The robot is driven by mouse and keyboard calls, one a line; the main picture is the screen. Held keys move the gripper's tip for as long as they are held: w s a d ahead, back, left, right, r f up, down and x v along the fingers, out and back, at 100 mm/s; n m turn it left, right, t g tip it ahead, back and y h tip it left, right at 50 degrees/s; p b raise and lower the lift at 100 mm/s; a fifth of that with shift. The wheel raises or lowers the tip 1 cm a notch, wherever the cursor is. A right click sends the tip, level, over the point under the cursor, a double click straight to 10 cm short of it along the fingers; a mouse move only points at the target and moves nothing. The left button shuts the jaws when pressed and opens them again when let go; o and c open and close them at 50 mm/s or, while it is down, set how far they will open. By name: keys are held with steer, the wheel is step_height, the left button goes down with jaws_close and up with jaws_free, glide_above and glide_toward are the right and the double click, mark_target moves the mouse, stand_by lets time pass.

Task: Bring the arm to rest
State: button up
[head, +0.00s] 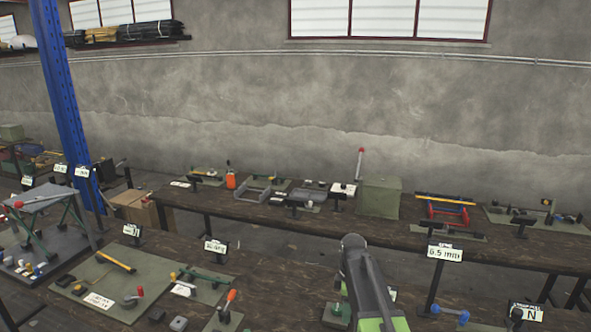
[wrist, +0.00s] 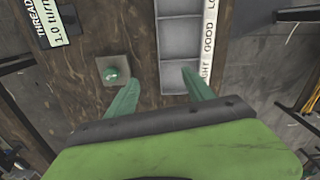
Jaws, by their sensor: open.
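My arm (head: 370,285) rises from the bottom of the head view, right of centre, dark with green parts, in front of the near bench. In the wrist view my gripper (wrist: 161,72) shows two green fingers spread apart with nothing between them. Below the fingers is a wooden bench top (wrist: 130,35). A grey compartment tray (wrist: 180,45) lies just beyond the fingers, its compartments looking empty. A small square plate with a green knob (wrist: 112,73) is beside the left finger. My gripper's fingers cannot be made out in the head view.
A sign reading 6.5 mm (head: 445,253) stands right of my arm. The near bench (head: 270,270) holds green mats, a hammer and levers. The far bench (head: 280,222) carries a green box (head: 379,196) and fixtures. A blue post (head: 68,100) stands at left.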

steer(key=s+f+m+b, duration=0.9)
steer(key=s+m, duration=0.4)
steer(key=m, duration=0.3)
steer(key=shift+s+d+f, duration=0.25)
steer(key=shift+s+f, duration=0.15)
steer(key=shift+f, duration=0.3)
stand_by(1.3)
